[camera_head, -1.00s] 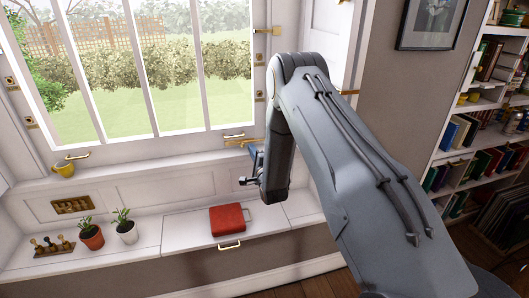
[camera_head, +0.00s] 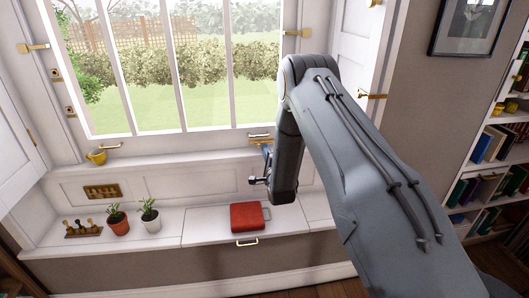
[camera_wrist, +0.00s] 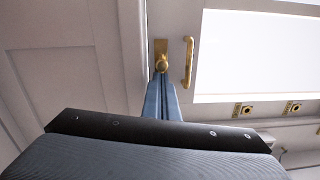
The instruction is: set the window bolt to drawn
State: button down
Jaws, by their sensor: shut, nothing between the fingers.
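In the wrist view a brass bolt (camera_wrist: 161,48) with a round knob lies on the white window frame, beside a brass pull handle (camera_wrist: 189,62). My gripper (camera_wrist: 162,82) has its blue fingers shut with nothing held. The tips are at the knob's lower edge in the picture; I cannot tell whether they touch it. In the head view my gripper (camera_head: 266,148) is at the lower right of the window, just under the brass bar of the pull handle (camera_head: 260,135). My arm partly hides the bolt there, and its position is not clear.
A shutter panel (camera_head: 355,55) stands close on the right.

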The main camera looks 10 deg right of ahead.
jog(key=shift+a, duration=0.15)
jog(key=s+d+f+b, duration=0.1)
jog(key=s+d, duration=0.2)
jog(key=s, duration=0.8)
jog(key=shift+d, duration=0.4)
